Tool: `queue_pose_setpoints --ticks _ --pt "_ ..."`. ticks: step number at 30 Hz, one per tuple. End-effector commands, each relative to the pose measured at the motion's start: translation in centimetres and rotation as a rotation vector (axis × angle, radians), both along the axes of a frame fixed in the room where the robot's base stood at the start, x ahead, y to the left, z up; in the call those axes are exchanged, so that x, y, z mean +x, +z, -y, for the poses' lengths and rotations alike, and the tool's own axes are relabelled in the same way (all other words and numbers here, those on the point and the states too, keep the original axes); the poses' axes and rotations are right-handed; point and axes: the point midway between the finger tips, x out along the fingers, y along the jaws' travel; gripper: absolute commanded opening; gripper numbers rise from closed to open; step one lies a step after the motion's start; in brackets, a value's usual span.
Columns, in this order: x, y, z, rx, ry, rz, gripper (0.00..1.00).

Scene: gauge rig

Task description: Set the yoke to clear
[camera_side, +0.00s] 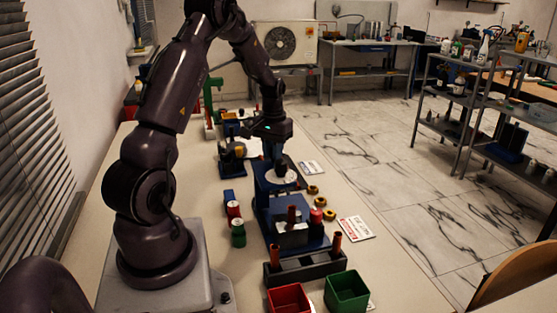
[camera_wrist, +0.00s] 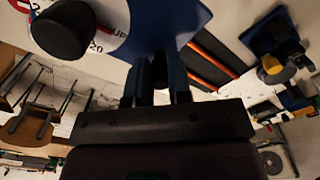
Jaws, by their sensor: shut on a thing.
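A blue gauge stand (camera_side: 268,203) with a white dial (camera_side: 283,180) stands in the middle of the bench. In the wrist view the dial (camera_wrist: 112,42) shows red marks, a "20" and part of the word "UP". A black round knob (camera_wrist: 62,28) stands out near it. My gripper (camera_side: 281,166) is down at the dial. In the wrist view its fingers (camera_wrist: 160,80) are close together, shut on a narrow dark part that seems to be the yoke (camera_wrist: 160,66). The fingers hide most of this part, and I cannot read its setting.
A dark block with red-brown pegs (camera_side: 305,264), a red bin (camera_side: 288,299) and a green bin (camera_side: 346,291) stand at the front. Red and green cylinders (camera_side: 236,222) lie left of the stand; brass rings (camera_side: 320,202) lie right. Another blue fixture (camera_side: 231,155) stands behind.

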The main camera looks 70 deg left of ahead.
Motion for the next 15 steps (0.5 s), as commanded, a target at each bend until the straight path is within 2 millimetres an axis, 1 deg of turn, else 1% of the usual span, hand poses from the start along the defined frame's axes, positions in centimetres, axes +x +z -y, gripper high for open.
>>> queue_pose_setpoints --ticks 1,3,12,13,14,15 --pt "0.10 0.07 -0.69 0.005 0.001 0.005 0.00" --pt "0.10 0.12 -1.12 0.006 -0.001 0.006 0.00" --pt "0.02 0.15 -1.44 0.012 0.001 0.008 0.00" --pt "0.01 0.15 -1.46 0.013 0.002 0.007 0.26" --pt "0.00 0.15 -1.44 0.012 0.002 0.006 0.32" --pt "0.01 0.14 -1.41 0.011 0.001 0.006 0.42"
